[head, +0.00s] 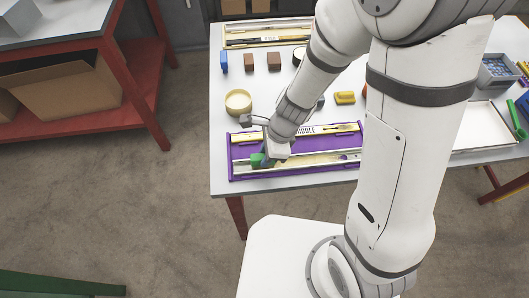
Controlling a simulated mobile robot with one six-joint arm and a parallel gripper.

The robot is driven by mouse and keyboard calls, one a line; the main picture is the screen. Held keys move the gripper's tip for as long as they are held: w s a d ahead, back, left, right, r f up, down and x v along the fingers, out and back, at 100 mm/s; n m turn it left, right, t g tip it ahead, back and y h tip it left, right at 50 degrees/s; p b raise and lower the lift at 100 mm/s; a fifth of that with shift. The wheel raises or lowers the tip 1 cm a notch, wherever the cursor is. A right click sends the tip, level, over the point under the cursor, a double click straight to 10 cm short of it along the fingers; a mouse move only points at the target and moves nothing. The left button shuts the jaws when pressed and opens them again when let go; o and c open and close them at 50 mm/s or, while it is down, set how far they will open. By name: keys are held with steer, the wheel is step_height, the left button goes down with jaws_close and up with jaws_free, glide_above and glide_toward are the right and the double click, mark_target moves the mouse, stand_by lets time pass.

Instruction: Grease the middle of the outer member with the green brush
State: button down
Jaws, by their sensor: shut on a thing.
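A purple tray (234,174) lies near the table's front edge and holds long metal slide rails. The front rail (325,160) is silver with a yellowish channel; I cannot tell for sure whether it is the outer member. A partly hidden label (316,130) at the tray's back side reads like "MIDDLE". My gripper (268,156) is low over the left part of the tray, shut on the green brush (257,160). Only a small green part of the brush shows. Its bristles are hidden, so I cannot tell whether they touch the rail.
A round tin with cream-coloured content (238,102) stands behind the tray's left end. Blue (224,62), brown (274,62) and yellow (345,98) blocks lie farther back. Another rail tray (229,43) is at the back edge. A white tray (487,127) stands right, beyond my arm.

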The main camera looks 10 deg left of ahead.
steer(key=shift+w+d+f, duration=0.1)
steer(key=shift+w+d, duration=0.1)
steer(key=shift+d, duration=0.5)
steer(key=shift+w+d+r, duration=0.1)
steer(key=shift+w+d, duration=0.15)
steer(key=shift+d, duration=0.5)
steer(key=shift+w+d+f, duration=0.1)
steer(key=shift+w+d, duration=0.1)
steer(key=shift+d, duration=0.5)
steer(key=shift+w+d+f+b, duration=0.15)
steer(key=shift+w+d, duration=0.15)
steer(key=shift+d, duration=0.8)
steer(key=shift+w+d+b, duration=0.15)
steer(key=shift+w+d, duration=0.1)
steer(key=shift+d, duration=0.85)
steer(key=shift+d, duration=0.1)
steer(key=shift+w+d, duration=0.2)
steer(key=shift+d, duration=0.5)
steer(key=shift+w+d, duration=0.25)
steer(key=shift+d, duration=0.4)
steer(key=shift+w+d, duration=0.2)
steer(key=shift+d, duration=0.5)
steer(key=shift+w+d+r+p, duration=0.15)
steer(key=shift+w+d+p, duration=0.15)
steer(key=shift+d, duration=0.6)
steer(key=shift+w+d+r+p, duration=0.15)
steer(key=shift+w+d, duration=0.15)
steer(key=shift+d, duration=0.55)
steer(key=shift+w+d, duration=0.1)
steer(key=shift+d, duration=0.3)
